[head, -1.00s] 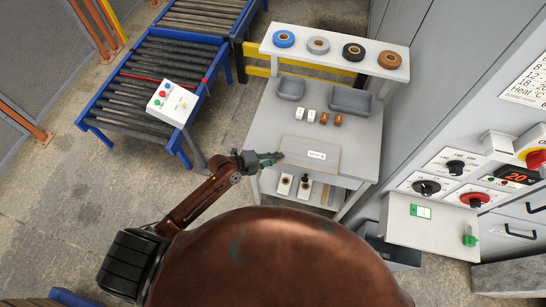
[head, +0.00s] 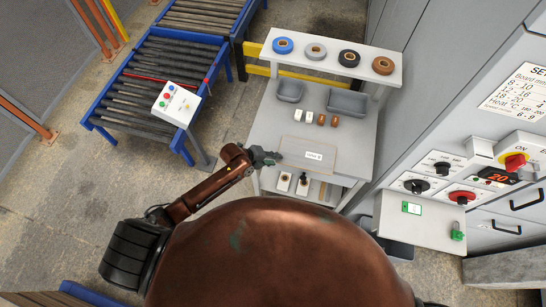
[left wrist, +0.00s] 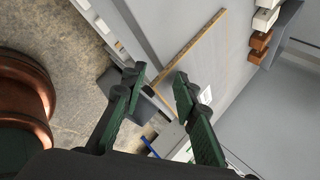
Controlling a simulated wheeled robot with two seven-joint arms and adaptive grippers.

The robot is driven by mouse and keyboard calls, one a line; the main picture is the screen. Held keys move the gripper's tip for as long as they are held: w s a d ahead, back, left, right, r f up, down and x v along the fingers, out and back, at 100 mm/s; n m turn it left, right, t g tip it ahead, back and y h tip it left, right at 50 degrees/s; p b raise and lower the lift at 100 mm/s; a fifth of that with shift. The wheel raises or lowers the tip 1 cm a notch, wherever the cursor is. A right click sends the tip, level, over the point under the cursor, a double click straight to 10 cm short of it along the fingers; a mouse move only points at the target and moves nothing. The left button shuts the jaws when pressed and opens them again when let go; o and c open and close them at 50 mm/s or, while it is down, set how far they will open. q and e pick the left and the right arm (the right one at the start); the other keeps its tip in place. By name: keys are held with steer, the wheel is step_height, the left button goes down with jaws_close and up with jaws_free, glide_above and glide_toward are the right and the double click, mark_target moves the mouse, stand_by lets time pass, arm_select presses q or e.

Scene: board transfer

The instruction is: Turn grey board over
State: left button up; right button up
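The grey board (head: 296,153) lies flat on the grey workbench, with a white label on its top face. In the left wrist view the board (left wrist: 208,62) shows a light brown edge, with one corner close to the fingertips. My left gripper (head: 279,156) is at the board's left edge in the head view. In the left wrist view its two dark green fingers (left wrist: 160,78) stand apart, and nothing is clearly held. I cannot tell whether a finger touches the board. My right gripper is in neither view now.
The workbench (head: 352,140) carries two grey bins (head: 347,102) and small white and brown blocks (head: 321,119) behind the board. A raised shelf (head: 331,60) holds several tape rolls. A roller conveyor (head: 150,85) stands left. A control panel (head: 440,185) stands right.

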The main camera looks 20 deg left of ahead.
arm_select(q)
steer(key=g+y+p, duration=0.1)
steer(key=p, duration=0.2)
steer(key=shift+a+r+y, duration=0.1)
steer(key=shift+r+y, duration=0.05)
steer(key=shift+y, duration=0.15)
steer(key=shift+s, duration=0.1)
steer(key=shift+s+a+r+p, duration=0.3)
steer(key=shift+s+a+p, duration=0.2)
steer(key=shift+a+p, duration=0.1)
steer(key=shift+s+a+r+p, duration=0.3)
steer(key=shift+s+a+p, duration=0.15)
steer(key=shift+s+a, duration=0.1)
steer(key=shift+o, duration=0.2)
steer(key=o, duration=0.5)
steer(key=shift+w, duration=0.1)
